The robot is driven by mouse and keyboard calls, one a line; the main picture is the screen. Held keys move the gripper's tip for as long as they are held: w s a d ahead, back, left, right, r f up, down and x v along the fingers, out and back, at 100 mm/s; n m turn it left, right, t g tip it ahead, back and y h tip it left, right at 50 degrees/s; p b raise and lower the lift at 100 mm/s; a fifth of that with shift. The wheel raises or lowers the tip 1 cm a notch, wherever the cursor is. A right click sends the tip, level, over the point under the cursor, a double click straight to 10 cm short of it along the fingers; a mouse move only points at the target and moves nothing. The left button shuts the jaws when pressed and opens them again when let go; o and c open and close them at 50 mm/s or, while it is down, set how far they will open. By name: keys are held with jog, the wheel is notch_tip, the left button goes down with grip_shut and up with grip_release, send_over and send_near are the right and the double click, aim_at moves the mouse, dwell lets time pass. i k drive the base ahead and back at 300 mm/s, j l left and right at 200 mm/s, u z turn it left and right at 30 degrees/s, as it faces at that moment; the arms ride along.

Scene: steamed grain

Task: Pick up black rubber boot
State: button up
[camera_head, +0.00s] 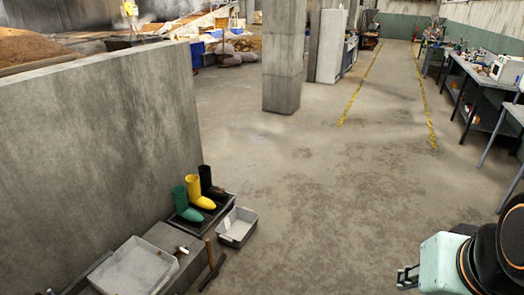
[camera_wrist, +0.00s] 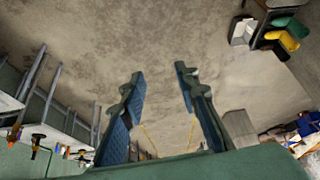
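The black rubber boot (camera_head: 206,180) stands upright in the head view, at the back of a row with a yellow boot (camera_head: 197,190) and a green boot (camera_head: 182,204). The row stands on a dark tray (camera_head: 226,204) against a low concrete wall. My gripper (camera_head: 404,278) is at the lower right, far from the boots and apart from them. In the wrist view my gripper (camera_wrist: 158,74) has its fingers spread with nothing between them.
A grey bin (camera_head: 238,228) stands right of the boot tray. A pale tray (camera_head: 132,270) and a hammer (camera_head: 212,264) are in front. The concrete wall (camera_head: 95,150) rises behind the boots. A pillar (camera_head: 283,60) stands farther back; workbenches (camera_head: 480,75) line the right. The floor between is clear.

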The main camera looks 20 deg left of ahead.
aim_at(211, 191)
jog(key=u, duration=1.4)
jog(key=i+l+z, duration=0.1)
jog(key=i+z, duration=0.4)
jog(key=i, duration=0.2)
jog(key=i+j+z, duration=0.15)
jog(key=i+z, duration=0.35)
jog(key=i, duration=0.25)
jog(key=i+z, duration=0.3)
jog(key=i, duration=0.2)
jog(key=i+z, duration=0.25)
jog(key=i, duration=1.45)
jog(key=l+z, duration=0.05)
